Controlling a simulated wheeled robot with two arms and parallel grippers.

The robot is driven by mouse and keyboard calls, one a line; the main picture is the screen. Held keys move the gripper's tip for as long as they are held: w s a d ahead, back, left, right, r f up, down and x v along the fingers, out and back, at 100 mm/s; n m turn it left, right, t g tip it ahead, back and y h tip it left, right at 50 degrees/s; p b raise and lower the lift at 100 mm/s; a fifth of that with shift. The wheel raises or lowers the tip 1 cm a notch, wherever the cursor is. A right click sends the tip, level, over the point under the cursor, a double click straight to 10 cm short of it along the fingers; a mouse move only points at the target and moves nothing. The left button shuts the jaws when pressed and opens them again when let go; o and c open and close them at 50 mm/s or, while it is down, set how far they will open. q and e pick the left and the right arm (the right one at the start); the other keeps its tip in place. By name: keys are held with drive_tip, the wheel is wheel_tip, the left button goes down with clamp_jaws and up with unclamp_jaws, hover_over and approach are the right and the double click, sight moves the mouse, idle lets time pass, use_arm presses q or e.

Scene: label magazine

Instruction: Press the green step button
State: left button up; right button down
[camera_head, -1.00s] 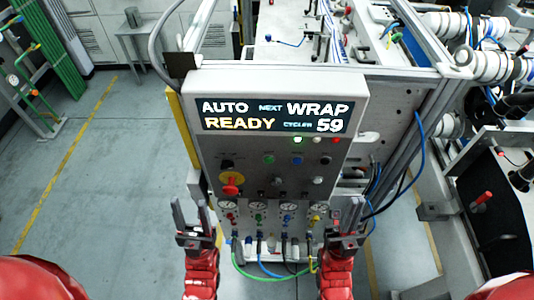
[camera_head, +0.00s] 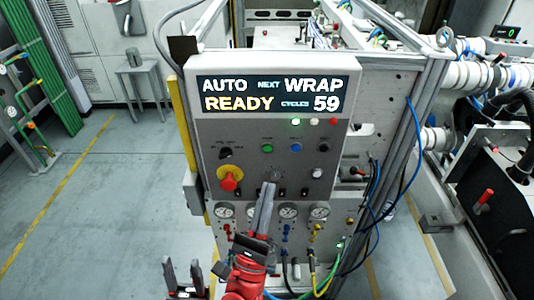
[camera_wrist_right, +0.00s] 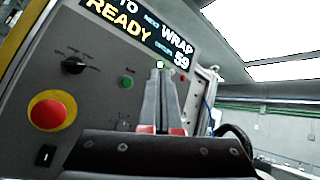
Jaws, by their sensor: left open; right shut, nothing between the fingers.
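The green button (camera_head: 267,148) is on the grey control panel (camera_head: 210,150), below the display and left of a blue button (camera_head: 296,147). It also shows in the right wrist view (camera_wrist_right: 126,82), left of my fingers. My right gripper (camera_head: 268,187) is shut and empty. Its fingers point up in front of the panel, and their tips appear below the green button in the head view. I cannot tell the gap between tips and panel. In the right wrist view the fingertips (camera_wrist_right: 160,78) cover part of the panel. My left gripper (camera_head: 183,267) is open, low at the bottom left.
A red emergency stop (camera_head: 228,180) on a yellow ring sits left of my right fingers. A black knob (camera_head: 225,153) and a white button (camera_head: 317,173) are also on the panel. Gauges (camera_head: 288,211) and hoses are below.

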sight(267, 148)
drive_tip(key=w, duration=0.8)
drive_tip(key=shift+w+b, duration=0.4)
idle(0.4)
idle(1.5)
